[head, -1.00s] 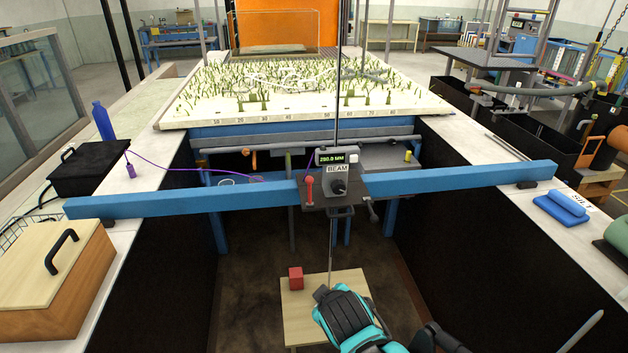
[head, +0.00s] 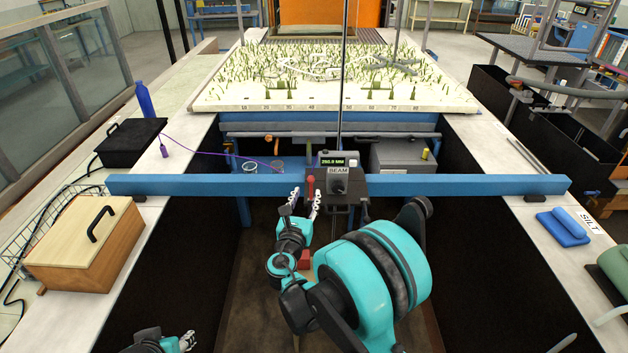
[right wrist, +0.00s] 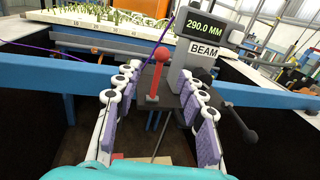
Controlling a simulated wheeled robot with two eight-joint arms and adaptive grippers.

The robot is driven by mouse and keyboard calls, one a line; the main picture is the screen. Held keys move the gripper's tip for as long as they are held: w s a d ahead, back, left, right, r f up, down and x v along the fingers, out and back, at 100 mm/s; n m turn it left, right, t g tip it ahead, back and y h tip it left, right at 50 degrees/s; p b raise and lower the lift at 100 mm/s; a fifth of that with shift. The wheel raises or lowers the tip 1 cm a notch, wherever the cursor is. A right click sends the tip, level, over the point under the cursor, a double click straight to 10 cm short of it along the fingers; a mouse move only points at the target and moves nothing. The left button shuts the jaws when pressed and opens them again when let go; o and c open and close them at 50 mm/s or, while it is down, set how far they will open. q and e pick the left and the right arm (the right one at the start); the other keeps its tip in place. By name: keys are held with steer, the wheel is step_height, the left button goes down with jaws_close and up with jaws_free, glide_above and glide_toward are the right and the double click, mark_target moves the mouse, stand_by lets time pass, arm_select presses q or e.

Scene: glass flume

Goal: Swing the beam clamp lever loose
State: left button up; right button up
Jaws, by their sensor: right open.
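A red lever (head: 311,183) with a round knob stands upright on the left of the beam carriage. In the right wrist view this lever (right wrist: 157,76) rises from the dark plate between my fingers, with gaps on both sides. My right gripper (head: 305,199) is open, just in front of the carriage; its padded fingers also show in the right wrist view (right wrist: 160,82). A black-knobbed handle (right wrist: 251,134) sticks out at the carriage's right. I cannot tell by label which of the two is the clamp lever. My left gripper (head: 188,341) is partly visible at the bottom left; its opening is unclear.
The blue beam (head: 450,185) spans the flume between both side ledges. The carriage box (head: 338,178) reads BEAM, its display (right wrist: 207,27) 290.0 MM. A thin vertical rod passes by it. A red block (head: 305,259) lies below, partly hidden by my arm.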

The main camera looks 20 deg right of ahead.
mark_target(311, 184)
steer(key=x, duration=0.7)
steer(key=shift+b, duration=0.35)
jaws_close()
